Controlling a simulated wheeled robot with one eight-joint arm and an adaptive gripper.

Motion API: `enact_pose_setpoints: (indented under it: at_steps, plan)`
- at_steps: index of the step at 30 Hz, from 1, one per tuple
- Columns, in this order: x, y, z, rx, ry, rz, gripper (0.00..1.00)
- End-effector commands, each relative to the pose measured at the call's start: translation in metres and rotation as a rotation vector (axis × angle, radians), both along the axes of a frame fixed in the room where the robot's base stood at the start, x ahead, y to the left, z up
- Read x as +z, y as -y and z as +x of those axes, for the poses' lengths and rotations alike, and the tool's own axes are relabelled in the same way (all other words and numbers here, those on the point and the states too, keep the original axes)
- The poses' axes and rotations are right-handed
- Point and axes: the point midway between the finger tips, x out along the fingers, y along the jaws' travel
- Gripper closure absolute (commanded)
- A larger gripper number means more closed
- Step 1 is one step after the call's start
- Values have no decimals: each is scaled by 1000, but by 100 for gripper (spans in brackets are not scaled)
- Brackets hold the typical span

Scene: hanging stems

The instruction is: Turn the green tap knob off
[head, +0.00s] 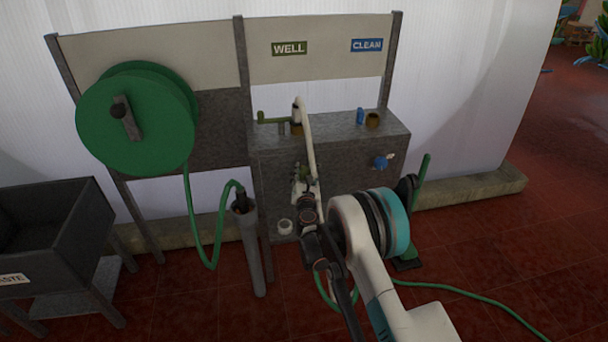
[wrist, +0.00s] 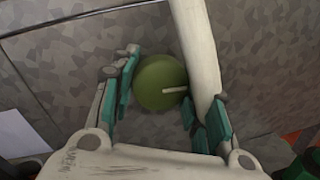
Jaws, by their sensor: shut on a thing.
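The green tap knob (wrist: 157,80) is a round olive-green disc on the grey stone front, between my gripper's fingers in the wrist view. A pale pointer mark on it points right. My gripper (wrist: 160,100) is closed around the knob, the left finger against its left side and the right finger at its lower right. A pale tube (wrist: 201,50) runs beside the knob and passes by the right finger. In the head view my gripper (head: 303,186) is at the front of the stone block, and the knob is mostly hidden.
Above are the WELL sign (head: 290,48), an olive spout (head: 272,118) and the CLEAN sign (head: 367,45). A blue knob (head: 381,162) is to the right. A green hose reel (head: 136,118), a grey pipe holder (head: 249,245) and a dark waste sink (head: 55,230) stand left.

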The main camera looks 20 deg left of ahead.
Motion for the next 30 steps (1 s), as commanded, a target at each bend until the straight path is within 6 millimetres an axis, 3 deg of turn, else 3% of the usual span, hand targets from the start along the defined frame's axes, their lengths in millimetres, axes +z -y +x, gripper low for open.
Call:
enact_pose_setpoints:
  at_steps: [8, 30]
  plan:
    - [1, 1, 1, -1, -86, 140, 82]
    - [0, 2, 1, -3, -451, 736, 82]
